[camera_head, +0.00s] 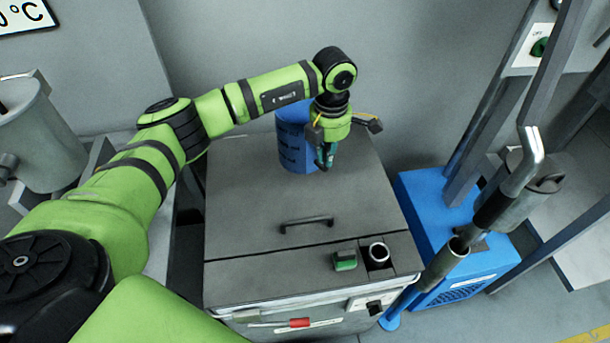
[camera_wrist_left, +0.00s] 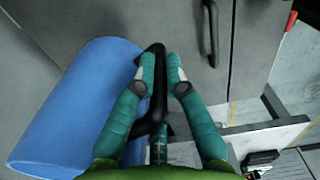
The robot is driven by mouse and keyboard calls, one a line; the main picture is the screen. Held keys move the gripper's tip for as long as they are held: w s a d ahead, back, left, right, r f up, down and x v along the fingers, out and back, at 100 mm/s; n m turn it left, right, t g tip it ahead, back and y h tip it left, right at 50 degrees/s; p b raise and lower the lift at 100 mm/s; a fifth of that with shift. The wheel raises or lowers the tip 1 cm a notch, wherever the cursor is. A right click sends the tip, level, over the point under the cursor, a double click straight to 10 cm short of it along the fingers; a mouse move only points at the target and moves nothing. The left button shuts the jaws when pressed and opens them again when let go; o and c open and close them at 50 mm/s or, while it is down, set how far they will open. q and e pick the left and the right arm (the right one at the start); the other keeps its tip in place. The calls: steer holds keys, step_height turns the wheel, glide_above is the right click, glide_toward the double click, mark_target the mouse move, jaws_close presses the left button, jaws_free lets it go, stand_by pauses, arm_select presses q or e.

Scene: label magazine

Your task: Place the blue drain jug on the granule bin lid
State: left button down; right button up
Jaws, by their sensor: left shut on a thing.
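The blue drain jug (camera_head: 294,148) appears upright over the far part of the grey granule bin lid (camera_head: 250,205). I cannot tell whether its base touches the lid. My left gripper (camera_head: 325,160) is at the jug's right side, its teal fingers pointing down. In the left wrist view the jug (camera_wrist_left: 75,105) fills the left side, and its black handle (camera_wrist_left: 155,90) lies between the fingers of my left gripper (camera_wrist_left: 160,65), which is shut on it. My gripper and wrist cover part of the jug in the head view. My right gripper is not in view.
The lid has a dark handle (camera_head: 307,222) at its middle. A blue unit (camera_head: 430,205) and metal posts stand right; a grey vessel (camera_head: 35,130) stands left. The lid's front left is clear.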

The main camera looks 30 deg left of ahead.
arm_select(q)
steer(key=s+a+f+p, duration=0.2)
steer(key=s+a+f, duration=0.1)
steer(key=f, duration=0.4)
steer(key=shift+s+f+p, duration=0.15)
steer(key=shift+s+p, duration=0.25)
steer(key=shift+s, duration=0.3)
steer(key=c, duration=1.3)
jaws_free()
steer(key=shift+s, duration=0.1)
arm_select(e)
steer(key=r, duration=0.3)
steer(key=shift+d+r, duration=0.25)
arm_select(q)
step_height(320, 180, up, 12)
steer(key=b, duration=0.3)
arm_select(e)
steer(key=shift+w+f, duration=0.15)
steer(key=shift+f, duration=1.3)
